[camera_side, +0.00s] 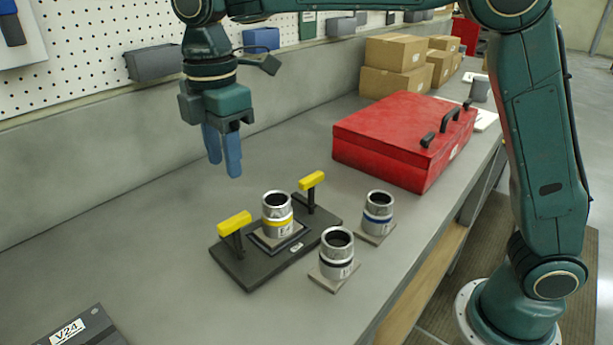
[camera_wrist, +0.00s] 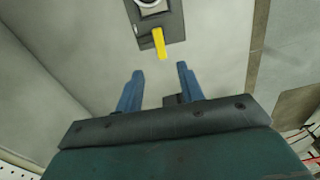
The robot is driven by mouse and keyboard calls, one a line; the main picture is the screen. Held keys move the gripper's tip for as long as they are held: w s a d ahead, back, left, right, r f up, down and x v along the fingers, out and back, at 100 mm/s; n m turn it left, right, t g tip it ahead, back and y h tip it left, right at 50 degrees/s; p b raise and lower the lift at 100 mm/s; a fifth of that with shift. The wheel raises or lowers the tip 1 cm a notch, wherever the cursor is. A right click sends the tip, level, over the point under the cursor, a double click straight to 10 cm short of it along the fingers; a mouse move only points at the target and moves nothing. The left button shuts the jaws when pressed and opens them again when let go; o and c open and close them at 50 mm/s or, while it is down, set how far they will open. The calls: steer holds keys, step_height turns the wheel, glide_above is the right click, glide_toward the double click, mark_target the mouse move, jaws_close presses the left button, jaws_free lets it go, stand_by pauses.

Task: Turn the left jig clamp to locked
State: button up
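A dark jig plate (camera_side: 267,267) lies on the bench with a yellow-handled clamp at each end. The left clamp's yellow handle (camera_side: 234,223) and the right clamp's handle (camera_side: 312,180) sit on dark posts, both pointing roughly along the plate. A silver cylinder with a yellow band (camera_side: 278,218) stands upright between them. My gripper (camera_side: 225,168) hangs above the bench, behind the plate, open, empty and apart from both clamps. In the wrist view its fingers (camera_wrist: 160,70) are spread below one yellow handle (camera_wrist: 159,43); I cannot tell which clamp that is.
Two more silver cylinders stand on small square bases, one with a dark band (camera_side: 337,255) and one with a blue band (camera_side: 378,214). A red toolbox (camera_side: 402,133) and cardboard boxes (camera_side: 395,70) are farther back. A dark V24 block (camera_side: 92,333) lies at front left.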

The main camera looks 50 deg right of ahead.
mark_target(234, 219)
step_height(234, 219, down, 11)
steer(key=shift+f, duration=0.1)
stand_by(0.4)
jaws_close()
